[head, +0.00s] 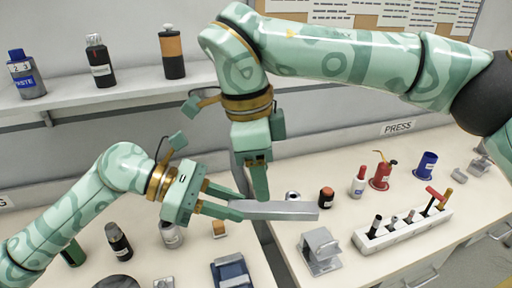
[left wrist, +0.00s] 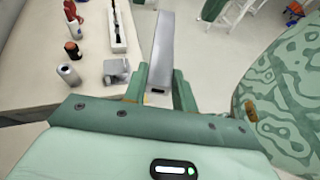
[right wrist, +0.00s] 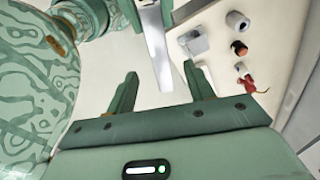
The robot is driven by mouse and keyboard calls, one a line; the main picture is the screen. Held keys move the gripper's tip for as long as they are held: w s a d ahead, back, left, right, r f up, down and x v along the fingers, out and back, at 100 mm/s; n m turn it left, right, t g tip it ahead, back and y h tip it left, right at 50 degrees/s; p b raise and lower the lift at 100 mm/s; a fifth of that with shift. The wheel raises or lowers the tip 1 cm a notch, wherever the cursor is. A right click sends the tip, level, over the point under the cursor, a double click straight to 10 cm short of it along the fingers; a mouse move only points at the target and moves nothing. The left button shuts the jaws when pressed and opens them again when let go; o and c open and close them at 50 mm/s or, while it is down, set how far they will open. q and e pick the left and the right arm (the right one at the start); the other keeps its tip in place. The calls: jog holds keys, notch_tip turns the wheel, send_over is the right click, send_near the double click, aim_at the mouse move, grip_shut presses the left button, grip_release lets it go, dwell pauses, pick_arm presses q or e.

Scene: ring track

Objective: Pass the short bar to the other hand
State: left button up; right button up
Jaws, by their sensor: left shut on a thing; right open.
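The short bar (head: 280,210) is a flat grey metal bar, held roughly level above the bench. My left gripper (head: 236,203) is shut on its left end; the bar also shows between those fingers in the left wrist view (left wrist: 166,50). My right gripper (head: 252,188) points down from above, open, with its fingertips close to the held end of the bar. In the right wrist view the bar (right wrist: 158,50) runs into the gap between the open fingers, touching neither. I cannot tell how deep it sits between them.
Below on the bench are a grey metal block (head: 321,252), a white rack (head: 400,236) with tools, a dark orange-topped jar (head: 326,197) and a red oil can (head: 382,172). A shelf (head: 120,97) with bottles runs behind. The air right of the bar is free.

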aim_at(266, 205)
jog(key=f, duration=0.4)
jog(key=d+f, duration=0.1)
jog(key=f, duration=0.2)
jog(key=shift+c, duration=0.3)
jog(key=c, duration=1)
pick_arm(q)
jog(key=o, duration=1.1)
pick_arm(e)
jog(key=shift+c, duration=0.4)
